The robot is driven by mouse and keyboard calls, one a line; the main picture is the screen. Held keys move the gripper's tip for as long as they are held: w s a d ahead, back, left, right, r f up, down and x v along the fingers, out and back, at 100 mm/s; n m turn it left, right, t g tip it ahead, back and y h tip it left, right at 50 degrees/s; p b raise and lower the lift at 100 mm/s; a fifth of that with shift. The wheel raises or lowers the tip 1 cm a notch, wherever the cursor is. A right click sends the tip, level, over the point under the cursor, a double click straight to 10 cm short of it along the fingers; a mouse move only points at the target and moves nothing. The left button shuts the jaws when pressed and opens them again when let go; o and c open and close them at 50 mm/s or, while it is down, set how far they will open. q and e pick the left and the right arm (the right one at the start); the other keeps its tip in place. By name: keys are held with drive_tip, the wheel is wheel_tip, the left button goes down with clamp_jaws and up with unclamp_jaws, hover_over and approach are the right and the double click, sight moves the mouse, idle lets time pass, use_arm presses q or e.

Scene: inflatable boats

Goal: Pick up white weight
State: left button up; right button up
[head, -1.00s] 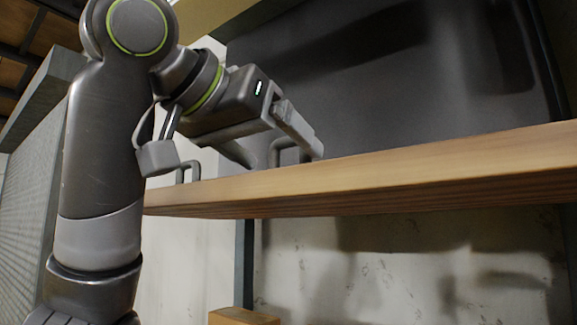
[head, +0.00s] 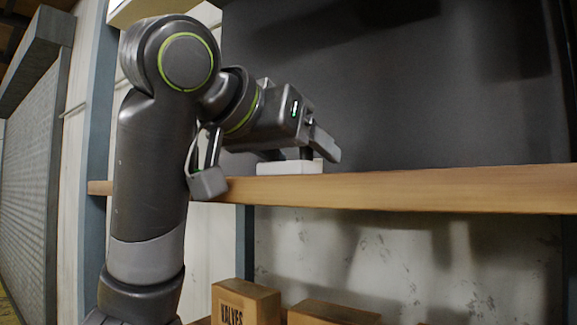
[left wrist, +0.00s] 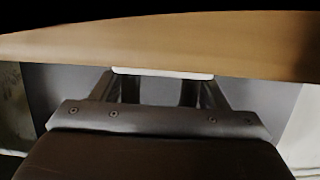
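The white weight (head: 290,167) is a low white block on the wooden shelf, with a dark upright part above it. My left gripper (head: 322,146) is over it, and a finger reaches past its right end. In the left wrist view, the weight shows as a thin white strip (left wrist: 162,72) beyond the gripper (left wrist: 160,90). The fingers stand apart there, with two dark uprights between them. The gripper looks open, and I cannot tell if it touches the weight. Much of the weight is hidden by the gripper. My right gripper is not in view.
The wooden shelf (head: 440,190) runs across the head view, its right part bare. A dark grey panel (head: 400,90) stands behind it. Below are a cardboard box with lettering (head: 245,303) and another box (head: 335,313). A blue-grey post (head: 97,120) stands at the left.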

use_arm(q)
drive_tip(key=c, duration=0.9)
drive_tip(key=shift+c, duration=0.2)
drive_tip(key=shift+r, duration=0.15)
